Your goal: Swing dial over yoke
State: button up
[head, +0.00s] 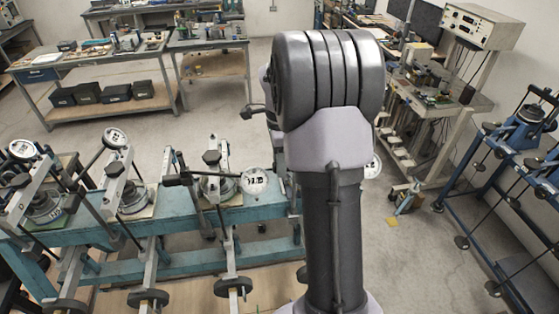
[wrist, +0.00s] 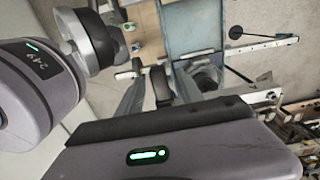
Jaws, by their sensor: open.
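The nearest clear dial (head: 255,180) has a white face and sits at the right end of a dark, level arm (head: 205,179). It stands to the right of its frame's pale upright yoke (head: 224,153), not over it. What seems to be my gripper (head: 252,111) shows as small dark fingers left of my arm, above and apart from that dial. Its jaws are open and empty; most of it is hidden behind my arm. The wrist view shows pale frame bars (wrist: 263,46) and the blue-green bench (wrist: 190,25), but I cannot clearly make out the dial there.
Two similar frames with dials (head: 115,138) (head: 22,149) stand to the left on the blue-green bench (head: 265,211). Another dial (head: 372,167) is partly hidden by my arm. Round weights (head: 148,299) hang in front. A blue rack (head: 500,262) stands right, with open floor between.

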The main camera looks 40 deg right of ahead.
jog(key=shift+s, duration=0.1)
grip_shut()
dwell(1.2)
